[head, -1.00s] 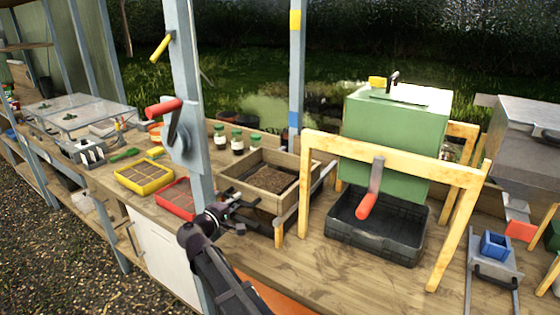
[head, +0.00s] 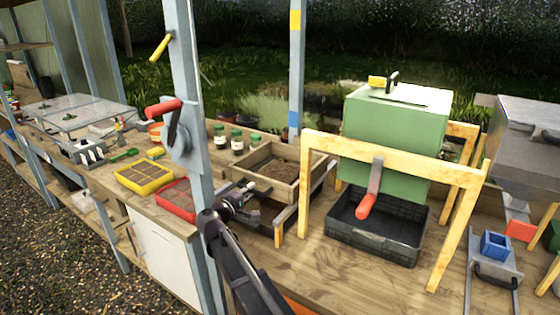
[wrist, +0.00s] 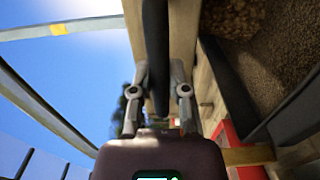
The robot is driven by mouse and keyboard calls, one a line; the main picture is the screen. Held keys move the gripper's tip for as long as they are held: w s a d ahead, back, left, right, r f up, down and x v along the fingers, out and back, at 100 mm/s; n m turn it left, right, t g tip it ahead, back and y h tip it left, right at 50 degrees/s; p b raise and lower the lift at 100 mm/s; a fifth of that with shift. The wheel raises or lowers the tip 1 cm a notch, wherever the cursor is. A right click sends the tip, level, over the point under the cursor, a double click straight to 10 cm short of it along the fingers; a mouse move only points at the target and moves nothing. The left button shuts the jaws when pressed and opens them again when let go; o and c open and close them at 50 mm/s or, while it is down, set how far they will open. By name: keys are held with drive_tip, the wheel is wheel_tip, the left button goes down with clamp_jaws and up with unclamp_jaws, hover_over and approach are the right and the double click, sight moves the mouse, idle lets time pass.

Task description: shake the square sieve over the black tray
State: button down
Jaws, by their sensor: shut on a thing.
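The square sieve (head: 297,163) is a wooden-walled box with brown soil in it, left of the green machine. It sits raised and slightly tilted over a low dark area (head: 268,212) that looks like a black tray, mostly hidden by the sieve and my gripper. My gripper (head: 246,192) is at the sieve's near left side. In the wrist view my gripper (wrist: 158,85) is shut on a dark bar (wrist: 156,40) beside the sieve's wooden wall (wrist: 184,35), apparently its handle. Brown soil shows to the right there.
A green box machine (head: 395,140) hangs in a wooden frame over a black crate (head: 375,240). A grey post (head: 185,100) stands close left. Red (head: 176,200) and yellow (head: 144,175) trays lie left.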

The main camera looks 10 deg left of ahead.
drive_tip(key=shift+w, duration=0.3)
drive_tip(key=shift+s, duration=0.1)
drive_tip(key=v, duration=0.7)
idle(0.3)
drive_tip(key=shift+x, duration=3.6)
